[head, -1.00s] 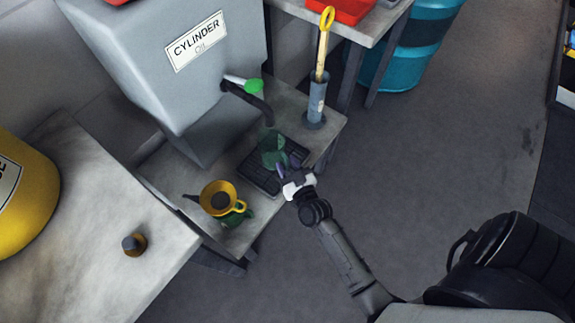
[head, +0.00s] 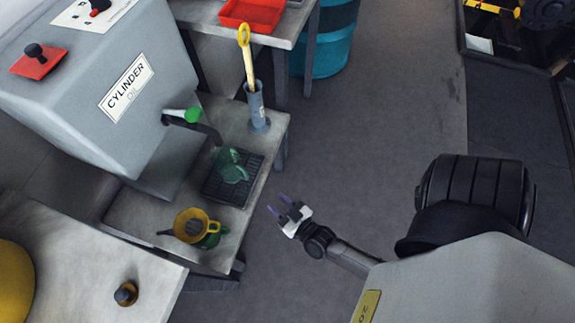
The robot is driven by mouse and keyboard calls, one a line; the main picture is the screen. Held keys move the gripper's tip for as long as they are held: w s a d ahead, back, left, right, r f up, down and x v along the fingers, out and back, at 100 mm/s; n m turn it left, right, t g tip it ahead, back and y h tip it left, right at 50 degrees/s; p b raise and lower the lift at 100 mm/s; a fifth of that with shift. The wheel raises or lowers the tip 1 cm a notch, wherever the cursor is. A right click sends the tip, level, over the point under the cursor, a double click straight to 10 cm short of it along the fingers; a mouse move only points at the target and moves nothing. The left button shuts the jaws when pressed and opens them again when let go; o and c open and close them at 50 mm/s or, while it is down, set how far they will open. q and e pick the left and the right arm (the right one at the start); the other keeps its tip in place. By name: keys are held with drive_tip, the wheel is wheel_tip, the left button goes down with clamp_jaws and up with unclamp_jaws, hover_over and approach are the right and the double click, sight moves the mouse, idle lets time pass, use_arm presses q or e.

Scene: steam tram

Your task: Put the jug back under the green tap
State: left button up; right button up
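The see-through green jug (head: 231,166) stands on the dark slatted drip tray (head: 214,190), just below and slightly right of the end of the spout. The green-handled tap (head: 184,116) sticks out from the grey tank labelled CYLINDER OIL (head: 90,110). My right gripper (head: 278,204) is open and empty, with its two fingers apart. It is clear of the jug, to the right of the low bench's edge. My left gripper is not in view.
A yellow funnel (head: 192,225) sits over a green vessel on the low bench (head: 140,215), near the tray. A grey tube holding a yellow-handled tool (head: 245,50) stands behind the tray. The floor right of the bench is clear.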

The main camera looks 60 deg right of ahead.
drive_tip(key=a+r+n+g+y, duration=0.2)
drive_tip(key=a+n+g+y, duration=0.3)
drive_tip(key=g+y, duration=0.15)
drive_tip(key=s+d+r+g+h, duration=0.1)
drive_tip(key=s+d+r+g, duration=0.1)
drive_tip(key=s+g, duration=0.5)
drive_tip(key=shift+s+r+h, duration=0.35)
drive_tip(key=shift+s+r, duration=0.4)
drive_tip(key=shift+s, duration=0.5)
drive_tip(key=shift+d, duration=0.15)
